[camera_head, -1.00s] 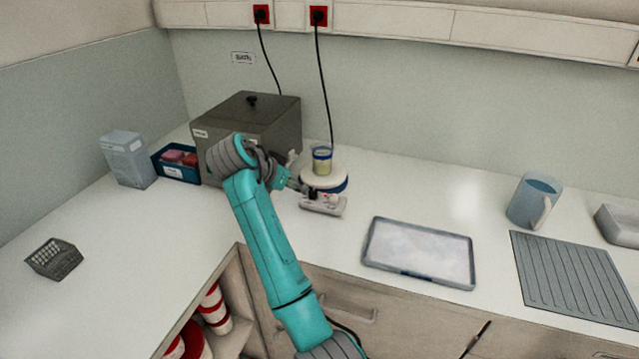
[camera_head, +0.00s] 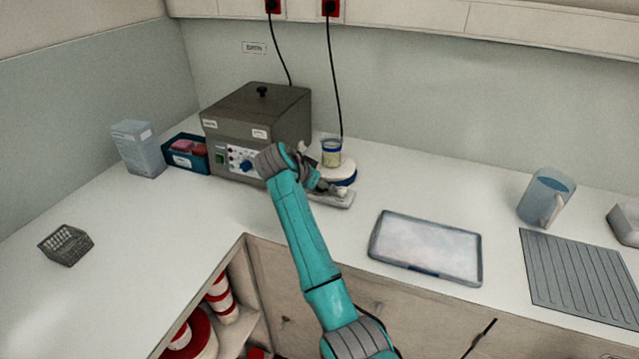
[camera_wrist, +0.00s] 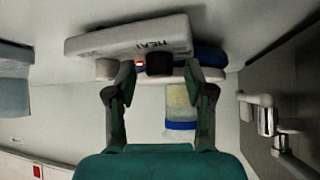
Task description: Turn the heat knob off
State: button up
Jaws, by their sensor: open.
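The heat knob (camera_wrist: 160,63) is a dark round knob beside the "HEAT" lettering on the white front of the hotplate stirrer (camera_wrist: 100,42). In the wrist view the scene is upside down. A red lamp (camera_wrist: 140,63) glows beside the knob, and a pale second knob (camera_wrist: 108,68) sits further left. My gripper (camera_wrist: 164,82) is open, with a finger to each side of the heat knob in the picture; contact cannot be told. In the head view my gripper (camera_head: 325,187) is at the front of the hotplate (camera_head: 345,180), and my arm hides the knobs.
A beaker with a yellowish content (camera_head: 331,146) stands on the hotplate; it also shows in the wrist view (camera_wrist: 180,105). A grey bath unit (camera_head: 255,125) stands left of the hotplate. A shallow tray (camera_head: 375,245) lies to the right.

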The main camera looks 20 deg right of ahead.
grip_shut()
jog(key=shift+n+t, duration=0.3)
jog(key=shift+n, duration=0.1)
jog(key=n+y, duration=0.1)
jog(key=n+t+y, duration=0.1)
jog(key=shift+s+d+n, duration=0.15)
jog(key=shift+n, duration=0.25)
jog(key=n+t+y, duration=0.1)
jog(key=n+y, duration=0.1)
jog(key=n, duration=0.1)
jog(key=shift+d+n+t+y, duration=0.15)
jog(key=shift+n+t+y, duration=0.15)
jog(key=shift+y, duration=0.1)
jog(key=n+y, duration=0.2)
jog(key=n, duration=0.1)
jog(key=n+y, duration=0.2)
jog(key=n, duration=0.1)
jog(key=shift+d+y, duration=0.15)
jog(key=shift+y, duration=0.15)
